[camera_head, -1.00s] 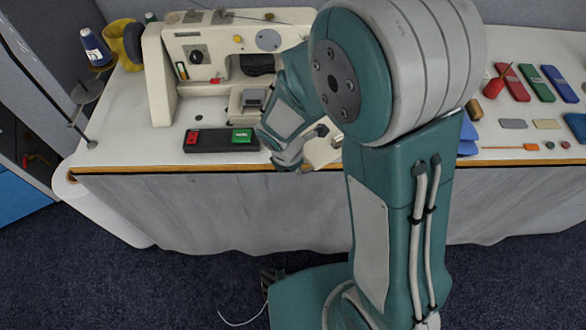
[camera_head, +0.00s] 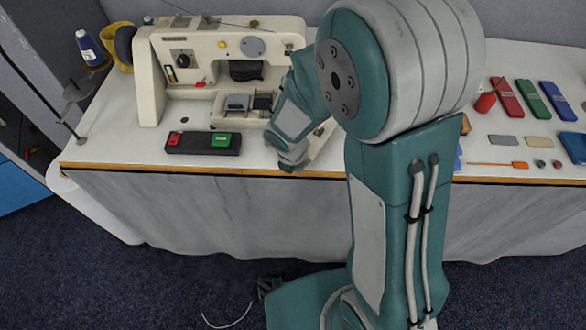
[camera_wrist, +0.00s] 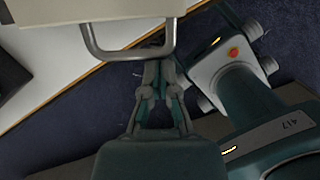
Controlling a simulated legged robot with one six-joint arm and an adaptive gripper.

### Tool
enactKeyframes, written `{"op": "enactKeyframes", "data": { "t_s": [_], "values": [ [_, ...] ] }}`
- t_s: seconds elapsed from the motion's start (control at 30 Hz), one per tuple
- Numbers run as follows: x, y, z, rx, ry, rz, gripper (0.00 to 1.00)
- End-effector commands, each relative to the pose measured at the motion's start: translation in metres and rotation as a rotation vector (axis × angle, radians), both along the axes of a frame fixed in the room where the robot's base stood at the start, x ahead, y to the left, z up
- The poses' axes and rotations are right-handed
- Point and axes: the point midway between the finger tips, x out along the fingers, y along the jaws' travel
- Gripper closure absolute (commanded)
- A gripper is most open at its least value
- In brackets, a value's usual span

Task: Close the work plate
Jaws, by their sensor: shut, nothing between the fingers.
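The cream sewing machine (camera_head: 205,65) stands at the left of the table, its bed partly hidden by my arm. In the wrist view a cream panel (camera_wrist: 110,9), which looks like the work plate, fills the top edge and carries a U-shaped metal handle (camera_wrist: 130,54). A cream piece (camera_head: 322,142) beside my wrist in the head view may be the same plate; most of it is hidden. My gripper (camera_wrist: 160,68) is shut and empty, its fingertips right by the handle's bar. I cannot tell whether they touch it.
A dark box with red and green buttons (camera_head: 203,143) lies at the table's front edge, left of my wrist. Coloured cases (camera_head: 530,99) and small items lie at the right.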

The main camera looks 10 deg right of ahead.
Motion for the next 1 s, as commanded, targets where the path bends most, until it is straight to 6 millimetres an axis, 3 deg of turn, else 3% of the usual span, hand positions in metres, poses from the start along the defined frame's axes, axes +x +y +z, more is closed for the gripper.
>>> {"op": "enactKeyframes", "data": {
  "t_s": [0.2, 1.0],
  "values": [
    [0.008, -0.012, 0.0, 0.001, -0.001, 0.084, 1.0],
    [0.037, -0.049, 0.0, 0.0, 0.001, 0.081, 1.0]
  ]
}}
